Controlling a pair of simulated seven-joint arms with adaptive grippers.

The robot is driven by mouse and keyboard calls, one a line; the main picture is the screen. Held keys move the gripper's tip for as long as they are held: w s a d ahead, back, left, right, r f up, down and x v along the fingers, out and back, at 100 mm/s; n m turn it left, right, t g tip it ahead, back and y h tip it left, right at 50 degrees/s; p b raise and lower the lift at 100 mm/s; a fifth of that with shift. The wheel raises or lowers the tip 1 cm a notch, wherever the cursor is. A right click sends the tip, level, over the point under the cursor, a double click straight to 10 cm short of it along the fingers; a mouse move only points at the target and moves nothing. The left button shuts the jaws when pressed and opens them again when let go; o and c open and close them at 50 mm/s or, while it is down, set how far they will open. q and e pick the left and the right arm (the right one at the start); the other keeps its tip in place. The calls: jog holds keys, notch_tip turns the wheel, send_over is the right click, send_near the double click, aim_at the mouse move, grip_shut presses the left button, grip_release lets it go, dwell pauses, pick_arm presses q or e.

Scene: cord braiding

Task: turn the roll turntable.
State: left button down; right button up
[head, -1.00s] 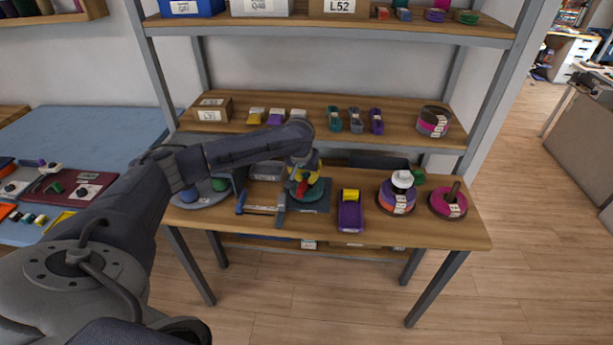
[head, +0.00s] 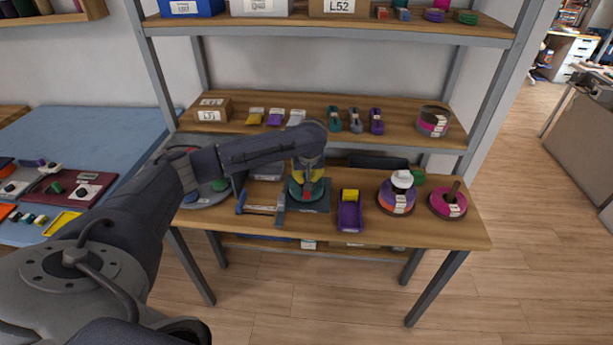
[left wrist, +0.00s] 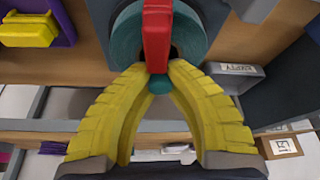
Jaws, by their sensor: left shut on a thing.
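The roll turntable (head: 296,192) carries a teal roll on a dark square base near the middle of the table. In the left wrist view its teal disc (left wrist: 128,38) fills the top centre, crossed by a red bar (left wrist: 157,35). My left gripper (head: 307,180) reaches down over it from above. In the left wrist view the yellow fingers (left wrist: 160,75) meet at the near end of the red bar, beside a small teal knob (left wrist: 160,86). They are shut on the turntable's handle; the exact contact is partly hidden. My right gripper is not in view.
A blue-handled tool (head: 260,209) lies left of the turntable. A purple tray (head: 350,216) with a yellow piece stands to its right. Further right are a stacked roll (head: 397,200) and a magenta roll (head: 448,204). A shelf (head: 330,132) runs behind and above.

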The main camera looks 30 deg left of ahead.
pick_arm(q)
jog(key=shift+w+a+r, duration=0.1)
jog(key=shift+w+r, duration=0.05)
jog(key=shift+r, duration=0.05)
dwell(0.5)
jog(key=c, duration=1.2)
grip_release()
jog(key=shift+f, duration=0.15)
jog(key=v, duration=1.2)
